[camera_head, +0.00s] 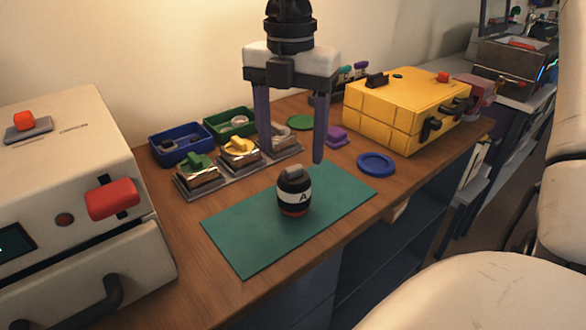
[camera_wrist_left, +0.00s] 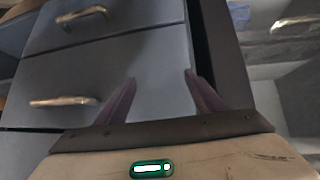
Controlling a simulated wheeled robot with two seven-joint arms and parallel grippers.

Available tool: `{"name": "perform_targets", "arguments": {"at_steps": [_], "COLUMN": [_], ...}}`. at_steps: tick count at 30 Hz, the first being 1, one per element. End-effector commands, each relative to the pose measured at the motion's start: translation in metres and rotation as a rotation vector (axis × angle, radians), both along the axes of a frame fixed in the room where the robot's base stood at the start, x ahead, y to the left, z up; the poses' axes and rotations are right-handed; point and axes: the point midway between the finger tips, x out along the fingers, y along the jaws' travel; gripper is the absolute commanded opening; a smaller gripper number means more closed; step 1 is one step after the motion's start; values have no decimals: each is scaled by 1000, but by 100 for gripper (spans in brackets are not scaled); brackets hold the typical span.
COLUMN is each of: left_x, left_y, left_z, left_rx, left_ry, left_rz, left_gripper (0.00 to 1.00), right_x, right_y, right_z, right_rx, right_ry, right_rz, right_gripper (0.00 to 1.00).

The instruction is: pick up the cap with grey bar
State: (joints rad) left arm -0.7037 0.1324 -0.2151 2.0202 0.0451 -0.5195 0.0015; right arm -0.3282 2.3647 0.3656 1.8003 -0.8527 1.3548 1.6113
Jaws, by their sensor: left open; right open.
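A dark cap with a grey bar (camera_head: 293,172) sits on top of a black lens body (camera_head: 294,196) with a white band marked "A" and a reddish lower edge. The body stands upright on a green mat (camera_head: 236,236). My right gripper (camera_head: 291,154) hangs above it, pointing down, with its purple fingers apart. The cap shows below and between the fingertips, and nothing is held. My left gripper (camera_wrist_left: 160,80) shows only in the left wrist view, open and empty, in front of grey drawers.
A white machine with a red handle (camera_head: 113,199) stands at left. Blue (camera_head: 182,157) and green bins are behind the mat, with several metal blocks in front. A yellow case (camera_head: 402,112) and blue ring (camera_head: 376,164) are at right. The mat around the lens is clear.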

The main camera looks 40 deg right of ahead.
Motion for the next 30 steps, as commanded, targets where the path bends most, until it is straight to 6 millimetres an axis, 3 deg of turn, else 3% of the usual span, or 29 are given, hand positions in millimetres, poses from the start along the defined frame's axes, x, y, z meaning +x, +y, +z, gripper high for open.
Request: {"name": "perform_targets", "arguments": {"at_steps": [9, 18, 19, 26, 30], "left_x": [4, 8, 9, 8, 8], "left_y": [0, 0, 0, 0, 0], "left_z": [1, 5, 5, 5, 5], "left_rx": [-1, -2, -2, -1, -1], "left_ry": [-8, -20, -20, -20, -19], "left_rz": [0, 0, 0, 0, -1], "left_gripper": [63, 63, 63, 63, 63], "right_x": [-5, -4, -4, -4, -4], "right_y": [-2, -2, -2, -2, -2], "right_z": [-44, -49, -49, -49, -49], "right_rx": [1, 0, 0, 0, 0], "right_ry": [3, -1, -1, -1, -1], "right_rz": [1, 1, 1, 1, 1], "right_gripper": [63, 63, 61, 22, 20]}}
